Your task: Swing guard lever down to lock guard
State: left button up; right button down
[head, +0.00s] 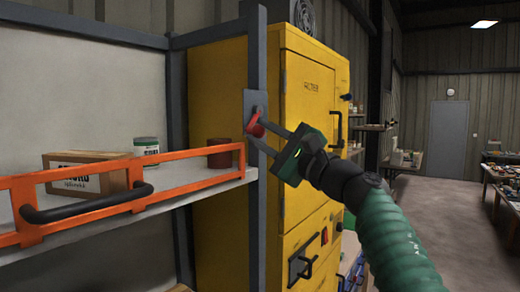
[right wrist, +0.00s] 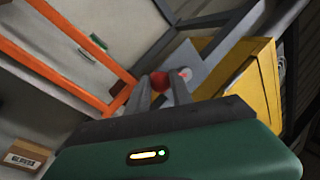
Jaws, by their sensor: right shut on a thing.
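The guard lever (head: 255,128) has a red grip and sits on a grey plate (head: 250,98) fixed to the shelf's front post. My right gripper (head: 260,132) reaches it from the right, its two fingers closed on the red grip. The grip appears just below the pivot; its exact angle is hard to tell. In the right wrist view the red grip (right wrist: 160,79) shows between the fingertips, with the plate (right wrist: 190,72) behind. The orange guard (head: 190,153) runs along the shelf front, with a black handle (head: 88,208). Its right end is near the post. My left gripper is out of view.
A yellow cabinet (head: 310,165) stands behind the post. The aisle (head: 450,220) at right is open floor.

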jog(key=shift+w+d+f+n+g+y, duration=0.15)
jog(key=shift+w+d+f+n+y, duration=0.1)
jog(key=shift+n, duration=0.35)
jog(key=shift+w+d+f+n+g+y, duration=0.15)
jog(key=shift+w+n+y, duration=0.1)
jog(key=shift+n, duration=0.85)
jog(key=shift+n+y+b, duration=0.3)
jog(key=shift+f, duration=0.1)
